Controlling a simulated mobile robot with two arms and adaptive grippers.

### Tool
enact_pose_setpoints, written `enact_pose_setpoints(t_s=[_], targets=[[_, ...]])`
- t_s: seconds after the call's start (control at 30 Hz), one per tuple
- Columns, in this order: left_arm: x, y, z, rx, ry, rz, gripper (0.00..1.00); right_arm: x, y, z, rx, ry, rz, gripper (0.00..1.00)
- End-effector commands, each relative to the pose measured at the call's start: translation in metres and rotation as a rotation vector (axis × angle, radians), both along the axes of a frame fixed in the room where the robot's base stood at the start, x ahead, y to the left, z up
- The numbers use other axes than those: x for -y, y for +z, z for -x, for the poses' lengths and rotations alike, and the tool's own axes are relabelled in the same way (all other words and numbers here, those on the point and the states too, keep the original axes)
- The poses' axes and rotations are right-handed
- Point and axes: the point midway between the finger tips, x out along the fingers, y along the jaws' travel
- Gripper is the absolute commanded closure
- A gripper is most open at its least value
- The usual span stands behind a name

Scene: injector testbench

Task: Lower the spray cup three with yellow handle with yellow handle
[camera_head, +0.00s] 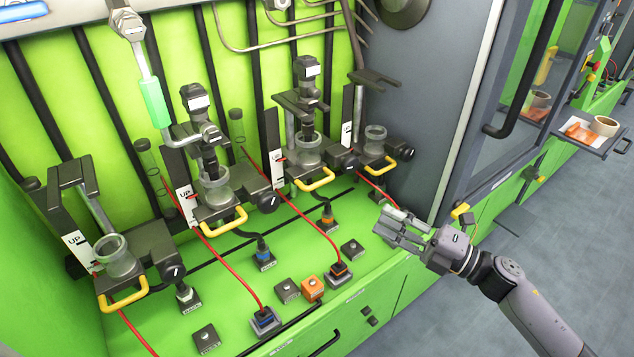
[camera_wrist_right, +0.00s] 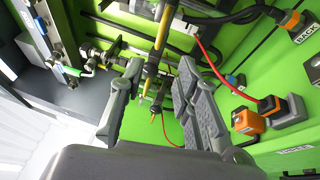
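Several clear spray cups with yellow handles stand in a row along the green bench. The third cup from the left (camera_head: 308,152) has its yellow handle (camera_head: 315,181) at the front, under a dark injector holder. I see no number on the cups. My right gripper (camera_head: 392,225) is open and empty, in front of and below the rightmost cup (camera_head: 375,141) and its yellow handle (camera_head: 379,167). The right wrist view shows its two fingers apart (camera_wrist_right: 155,80), with a yellow bar (camera_wrist_right: 152,67) seen between them; contact cannot be told. My left gripper is not in view.
A grey cabinet (camera_head: 430,85) stands right of the cups. The floor (camera_head: 520,270) at right is clear.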

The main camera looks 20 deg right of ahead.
Motion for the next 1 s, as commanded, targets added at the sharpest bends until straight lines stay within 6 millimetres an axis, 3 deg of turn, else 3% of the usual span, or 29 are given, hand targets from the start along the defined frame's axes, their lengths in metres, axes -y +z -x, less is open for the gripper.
enact_pose_setpoints(t_s=[0.6, 0.8, 1.0], targets=[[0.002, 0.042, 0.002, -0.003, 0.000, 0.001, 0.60, -0.084, 0.025, -0.092, -0.002, -0.005, -0.009, 0.70], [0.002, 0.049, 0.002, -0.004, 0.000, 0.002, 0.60, -0.103, 0.027, -0.113, -0.003, -0.005, -0.007, 0.70], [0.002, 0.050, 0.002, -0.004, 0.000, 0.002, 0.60, -0.110, 0.027, -0.120, -0.004, -0.004, -0.007, 0.70]])
